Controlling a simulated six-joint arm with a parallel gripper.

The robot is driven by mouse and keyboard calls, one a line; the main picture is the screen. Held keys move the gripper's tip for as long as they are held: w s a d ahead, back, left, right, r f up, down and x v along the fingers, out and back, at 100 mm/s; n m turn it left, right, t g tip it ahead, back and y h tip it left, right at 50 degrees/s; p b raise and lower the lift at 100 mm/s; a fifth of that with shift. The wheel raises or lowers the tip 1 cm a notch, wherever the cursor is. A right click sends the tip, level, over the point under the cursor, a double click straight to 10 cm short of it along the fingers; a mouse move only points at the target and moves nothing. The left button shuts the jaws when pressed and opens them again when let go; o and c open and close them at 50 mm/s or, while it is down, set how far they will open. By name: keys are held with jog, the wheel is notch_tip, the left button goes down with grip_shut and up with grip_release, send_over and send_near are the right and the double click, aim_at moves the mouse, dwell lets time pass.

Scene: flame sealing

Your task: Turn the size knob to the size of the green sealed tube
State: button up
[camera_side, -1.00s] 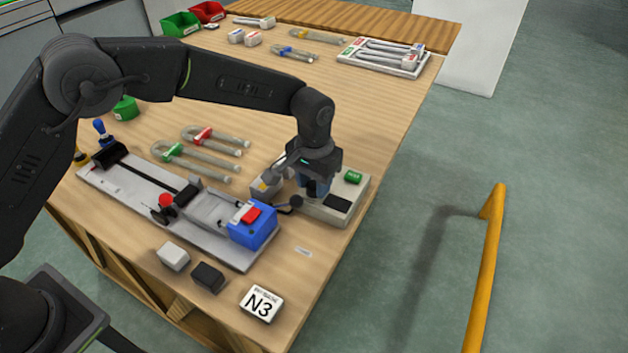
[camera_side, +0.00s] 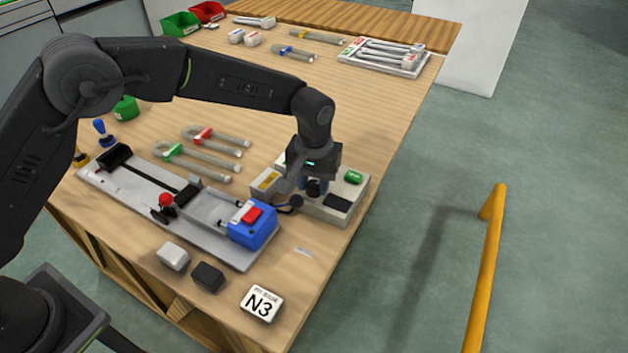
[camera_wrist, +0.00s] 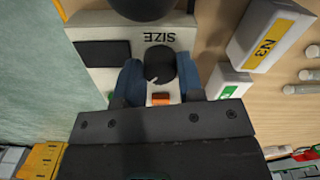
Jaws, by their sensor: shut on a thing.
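The size knob (camera_wrist: 159,64) is black and round with a light pointer line. It sits on a pale control box (camera_side: 328,212) near the table's right edge, below the word SIZE in the wrist view. My gripper (camera_wrist: 158,80) points down over the box, with its blue fingers on both sides of the knob, shut on it. In the side view my gripper (camera_side: 313,183) partly hides the knob. The green-marked U-shaped tube (camera_side: 172,153) lies on the table left of the box, beside a red-marked one (camera_side: 203,135). The pointer's size reading cannot be made out.
A sealing rig with a blue block (camera_side: 251,226) stands left of the box. A white rack (camera_side: 384,58) with tubes is at the back. A yellow rail (camera_side: 490,260) stands off the table.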

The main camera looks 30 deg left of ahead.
aim_at(314, 184)
jog(key=n, duration=0.4)
jog(key=shift+n, duration=0.3)
jog(key=shift+r+n, duration=0.1)
jog(key=shift+n, duration=1.8)
jog(key=o, duration=0.9)
notch_tip(314, 184, up, 14)
jog(key=shift+f, duration=0.1)
